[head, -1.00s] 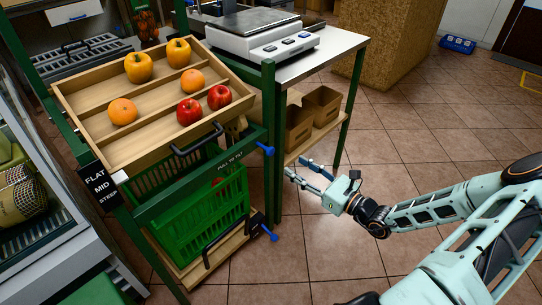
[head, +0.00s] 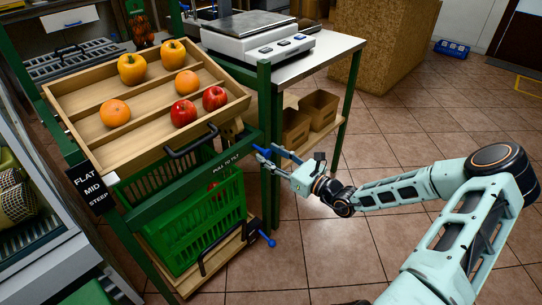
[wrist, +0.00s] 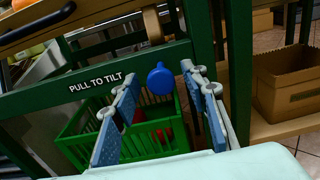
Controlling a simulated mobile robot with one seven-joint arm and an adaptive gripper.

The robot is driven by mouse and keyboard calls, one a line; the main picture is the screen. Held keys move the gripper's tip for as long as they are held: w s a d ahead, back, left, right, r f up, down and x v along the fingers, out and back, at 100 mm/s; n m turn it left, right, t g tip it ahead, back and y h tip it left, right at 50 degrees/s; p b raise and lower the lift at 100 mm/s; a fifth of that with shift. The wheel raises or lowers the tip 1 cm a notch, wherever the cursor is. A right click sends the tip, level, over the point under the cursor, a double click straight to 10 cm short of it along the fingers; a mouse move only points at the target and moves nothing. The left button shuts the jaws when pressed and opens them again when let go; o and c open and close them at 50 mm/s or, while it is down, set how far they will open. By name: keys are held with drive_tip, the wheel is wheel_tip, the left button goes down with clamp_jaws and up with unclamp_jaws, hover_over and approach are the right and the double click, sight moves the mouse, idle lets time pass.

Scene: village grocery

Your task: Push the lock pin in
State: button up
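A blue round knob (wrist: 160,78), which looks like the lock pin's head, sticks out of the green crossbar (wrist: 95,85) just right of its PULL TO TILT label. In the head view the knob (head: 262,151) is at the bar's right end, partly hidden by my fingers. My gripper (head: 269,156) is open and empty, reaching from the right. In the wrist view its two blue-grey fingers (wrist: 162,72) stand on either side of the knob, with visible gaps. I cannot tell how far in the pin sits.
The tilted wooden tray (head: 132,157) above holds several fruits, with a black handle (head: 190,142) in front. A green crate (head: 205,225) stands below. A second blue knob (head: 268,239) sits lower. A green post and a table with brown boxes (head: 320,107) are to the right; the floor is open.

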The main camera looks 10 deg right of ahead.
sight(269, 154)
clamp_jaws()
drive_tip(key=shift+p+x, duration=0.75)
drive_tip(key=shift+x, duration=0.9)
drive_tip(key=shift+r, duration=0.1)
drive_tip(key=shift+o, duration=0.5)
unclamp_jaws()
drive_tip(key=v, duration=1.2)
